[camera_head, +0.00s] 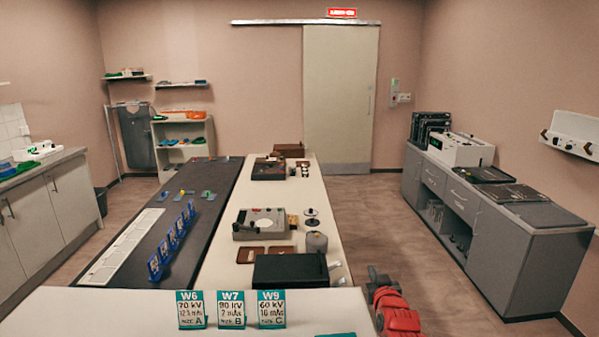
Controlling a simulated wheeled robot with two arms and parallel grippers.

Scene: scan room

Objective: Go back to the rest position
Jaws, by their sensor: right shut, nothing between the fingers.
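My right gripper (373,270) shows at the lower right, just past the right edge of the long table, with its red arm behind it. It is shut and holds nothing. It hangs beside the table and looks apart from it. My left gripper is not in view.
The long table (222,270) fills the middle, with devices, a dark box (290,268) and blue stands. Cards W6 (191,309), W7 (231,309) and W9 (271,309) stand on the near white surface (80,312). Grey cabinets (490,240) line the right; floor (385,225) between is clear.

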